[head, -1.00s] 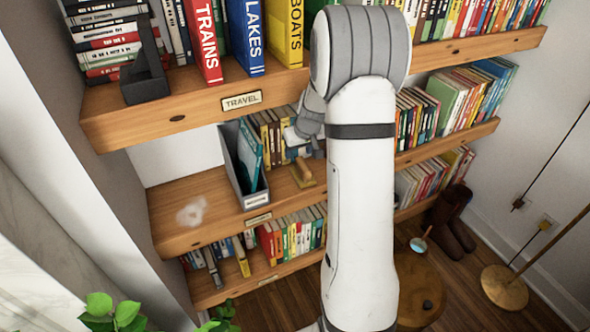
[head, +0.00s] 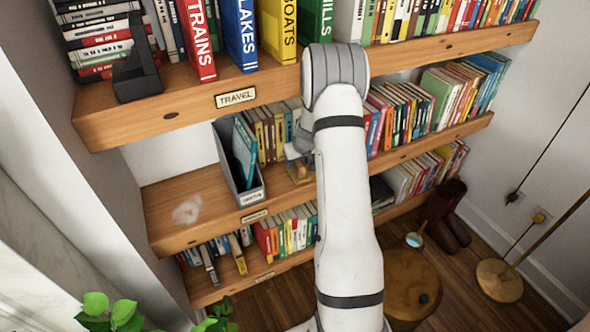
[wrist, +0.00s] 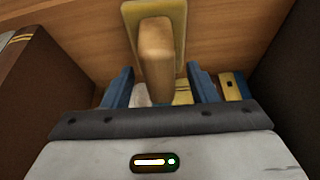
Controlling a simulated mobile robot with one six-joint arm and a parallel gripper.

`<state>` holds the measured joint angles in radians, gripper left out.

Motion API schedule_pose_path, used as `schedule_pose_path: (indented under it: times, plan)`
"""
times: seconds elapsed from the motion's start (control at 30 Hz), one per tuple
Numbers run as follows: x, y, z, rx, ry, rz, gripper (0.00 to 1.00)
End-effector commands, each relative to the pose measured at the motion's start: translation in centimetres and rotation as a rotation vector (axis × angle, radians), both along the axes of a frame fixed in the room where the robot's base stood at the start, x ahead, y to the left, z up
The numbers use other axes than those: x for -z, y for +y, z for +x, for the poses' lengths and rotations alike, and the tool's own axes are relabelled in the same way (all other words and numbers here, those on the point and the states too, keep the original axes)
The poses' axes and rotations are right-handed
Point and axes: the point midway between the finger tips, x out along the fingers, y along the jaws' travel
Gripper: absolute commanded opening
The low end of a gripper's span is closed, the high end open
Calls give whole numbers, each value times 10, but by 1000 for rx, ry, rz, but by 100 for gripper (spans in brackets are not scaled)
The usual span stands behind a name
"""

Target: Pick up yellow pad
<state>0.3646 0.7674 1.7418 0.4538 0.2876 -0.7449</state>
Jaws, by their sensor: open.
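The yellow pad (wrist: 180,14) lies on the middle shelf with a tan wooden block or handle (wrist: 155,55) standing out from it toward my wrist camera. In the head view, the pad (head: 300,176) shows only partly, to the right of a grey file box. My gripper (wrist: 160,70) is open, with one blue finger on each side of the wooden block. I cannot tell whether either finger touches it. In the head view, my gripper (head: 300,152) is small and partly hidden by my arm.
The grey file box (head: 228,165) with a teal book stands left of the pad. Books (head: 270,135) stand behind it, and the upper shelf (head: 200,100) hangs above. Dark upright surfaces flank my gripper in the wrist view. The shelf's left end is clear except for a pale crumpled thing (head: 187,210).

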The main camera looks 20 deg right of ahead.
Motion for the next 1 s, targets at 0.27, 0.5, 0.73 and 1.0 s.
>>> schedule_pose_path:
  times: [0.27,0.5,0.73,1.0]
  plan:
    - [2,-1,2,0,-2,-1,53]
    - [2,-1,1,1,-1,-1,33]
    - [2,-1,1,1,-1,-1,14]
    - [2,-2,1,2,-1,-2,4]
